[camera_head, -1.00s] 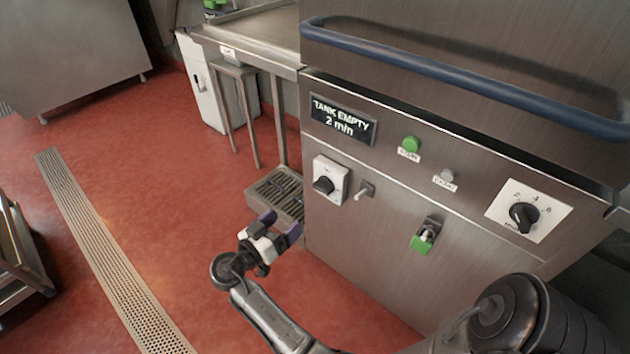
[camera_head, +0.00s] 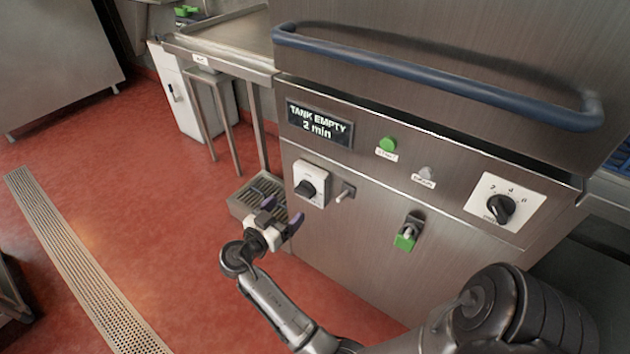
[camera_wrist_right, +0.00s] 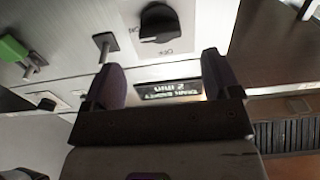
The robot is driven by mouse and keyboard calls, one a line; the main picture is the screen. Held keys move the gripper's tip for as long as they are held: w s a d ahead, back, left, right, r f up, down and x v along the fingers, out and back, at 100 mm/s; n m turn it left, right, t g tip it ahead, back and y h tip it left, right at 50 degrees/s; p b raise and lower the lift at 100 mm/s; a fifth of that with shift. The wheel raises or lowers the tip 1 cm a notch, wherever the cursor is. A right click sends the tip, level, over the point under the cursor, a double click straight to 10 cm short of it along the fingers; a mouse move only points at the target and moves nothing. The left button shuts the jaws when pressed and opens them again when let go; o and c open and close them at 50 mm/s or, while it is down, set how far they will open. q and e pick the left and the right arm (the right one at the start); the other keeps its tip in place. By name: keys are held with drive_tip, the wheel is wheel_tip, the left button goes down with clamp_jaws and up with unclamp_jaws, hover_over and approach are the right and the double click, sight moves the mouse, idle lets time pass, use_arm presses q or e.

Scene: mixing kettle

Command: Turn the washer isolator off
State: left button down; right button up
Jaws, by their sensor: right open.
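The washer isolator is a black rotary knob on a white square plate (camera_head: 311,184) at the left end of the steel washer front (camera_head: 360,225). In the right wrist view the black knob (camera_wrist_right: 158,22) shows near the top, beyond the fingers. My right gripper (camera_head: 282,217) is open and empty, below and left of the isolator and apart from it. In the wrist view its two fingers (camera_wrist_right: 160,85) stand wide apart with nothing between them. My left gripper does not show in either view.
A small toggle lever (camera_head: 345,192) sits right of the isolator. The display (camera_head: 319,124) reads TANK EMPTY 2 min. A green start button (camera_head: 387,144), a timer dial (camera_head: 500,208) and a green-tagged latch (camera_head: 406,238) are on the panel. A floor grate (camera_head: 257,190) lies behind my gripper.

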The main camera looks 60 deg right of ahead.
sight(301, 195)
drive_tip(key=shift+s+d, duration=0.2)
drive_tip(key=shift+d, duration=0.8)
drive_tip(key=shift+s+d, duration=0.15)
drive_tip(key=shift+d, duration=0.9)
drive_tip(key=shift+s+d, duration=0.2)
drive_tip(key=shift+d, duration=0.8)
drive_tip(key=shift+d, duration=0.15)
drive_tip(key=shift+s+d, duration=0.1)
drive_tip(key=shift+d, duration=0.25)
